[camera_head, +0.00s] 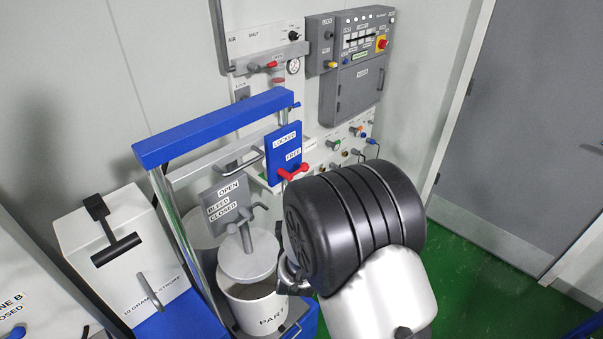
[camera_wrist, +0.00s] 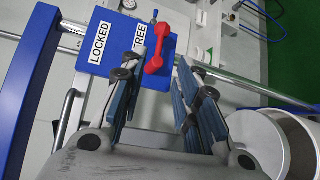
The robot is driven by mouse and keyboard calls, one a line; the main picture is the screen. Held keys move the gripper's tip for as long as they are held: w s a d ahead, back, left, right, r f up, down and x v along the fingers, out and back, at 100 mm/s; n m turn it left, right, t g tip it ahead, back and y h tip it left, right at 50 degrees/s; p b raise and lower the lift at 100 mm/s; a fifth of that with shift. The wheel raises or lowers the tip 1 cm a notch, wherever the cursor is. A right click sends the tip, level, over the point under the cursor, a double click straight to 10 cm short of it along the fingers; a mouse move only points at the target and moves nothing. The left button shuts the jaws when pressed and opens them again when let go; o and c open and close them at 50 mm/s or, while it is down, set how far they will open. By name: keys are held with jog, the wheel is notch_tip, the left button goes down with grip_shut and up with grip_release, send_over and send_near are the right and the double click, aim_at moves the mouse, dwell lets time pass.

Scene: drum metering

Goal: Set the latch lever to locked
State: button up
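In the wrist view the red lever (camera_wrist: 157,50) lies beside the partly covered FREE label, away from LOCKED (camera_wrist: 100,43). My gripper (camera_wrist: 160,68) is open and empty, with the lever showing between its two fingers in the picture. I cannot tell how far the fingertips are from it. In the head view my dark wrist hides most of the gripper.
A blue-topped frame (camera_head: 215,128) with metal posts stands left of the plate. A white drum (camera_head: 262,309) with a raised lid (camera_head: 247,258) is below. A grey control box (camera_head: 357,92) and valve panel are on the wall behind. Green floor is free at right.

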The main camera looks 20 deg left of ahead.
jog(key=x, duration=1.2)
jog(key=shift+w, duration=0.2)
jog(key=shift+c, duration=0.4)
grip_shut()
